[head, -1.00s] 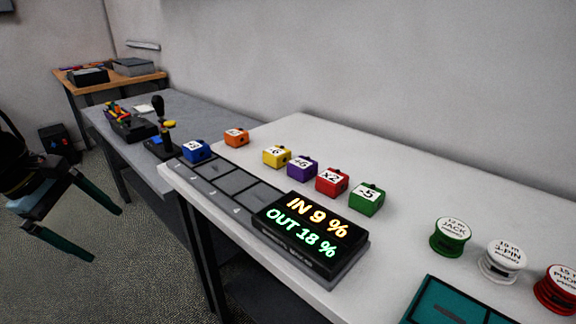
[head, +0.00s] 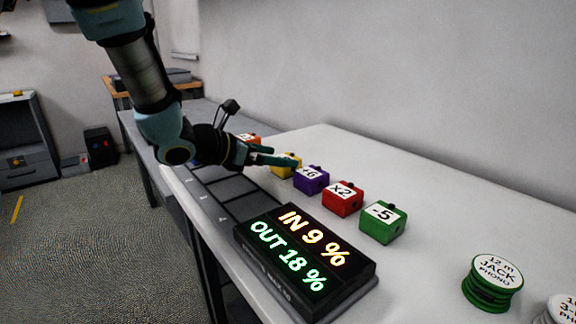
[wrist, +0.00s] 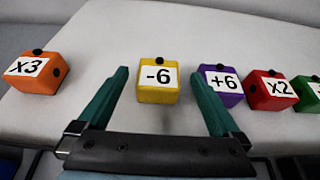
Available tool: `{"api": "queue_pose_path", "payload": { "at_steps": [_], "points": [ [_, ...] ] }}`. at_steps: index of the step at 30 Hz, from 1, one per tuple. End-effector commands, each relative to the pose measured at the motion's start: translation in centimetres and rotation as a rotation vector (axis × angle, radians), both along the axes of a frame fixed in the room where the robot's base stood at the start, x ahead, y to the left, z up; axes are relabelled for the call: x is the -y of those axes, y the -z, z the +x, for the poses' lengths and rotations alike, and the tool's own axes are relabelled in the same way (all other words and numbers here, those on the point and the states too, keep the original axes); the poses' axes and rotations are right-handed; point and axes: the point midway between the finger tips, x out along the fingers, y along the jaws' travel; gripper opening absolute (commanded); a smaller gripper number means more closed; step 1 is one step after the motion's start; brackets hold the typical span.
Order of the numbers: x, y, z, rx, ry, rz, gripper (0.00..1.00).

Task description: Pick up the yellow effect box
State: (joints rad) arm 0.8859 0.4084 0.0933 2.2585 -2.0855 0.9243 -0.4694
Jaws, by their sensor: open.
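The yellow effect box (wrist: 158,81), labelled -6, sits upright on the white table in the wrist view. My gripper (wrist: 160,78) is open, with its teal fingers on either side of the near part of the box. The right finger is close to the purple box; I cannot tell whether they touch. In the head view my gripper (head: 290,160) reaches over the table from the left and partly hides the yellow box (head: 287,168).
An orange x3 box (wrist: 34,73) stands left of the yellow one. A purple +6 box (wrist: 222,85), a red x2 box (head: 343,199) and a green -5 box (head: 382,222) stand to the right. A display unit (head: 308,262) lies at the table's front edge.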

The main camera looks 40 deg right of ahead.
Motion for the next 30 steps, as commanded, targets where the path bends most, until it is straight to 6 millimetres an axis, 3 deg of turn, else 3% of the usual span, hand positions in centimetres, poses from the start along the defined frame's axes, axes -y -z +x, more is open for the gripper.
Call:
{"api": "queue_pose_path", "payload": {
  "at_steps": [8,16,26,30],
  "points": [
    [2.1,0.9,-0.2,-0.001,0.002,0.003,1.0],
    [5.5,2.3,-0.2,0.002,0.002,0.003,1.0],
    [6.1,2.7,-0.2,0.002,0.001,0.002,1.0],
    [6.1,2.7,-0.2,0.002,0.001,0.002,0.84]
  ]
}}
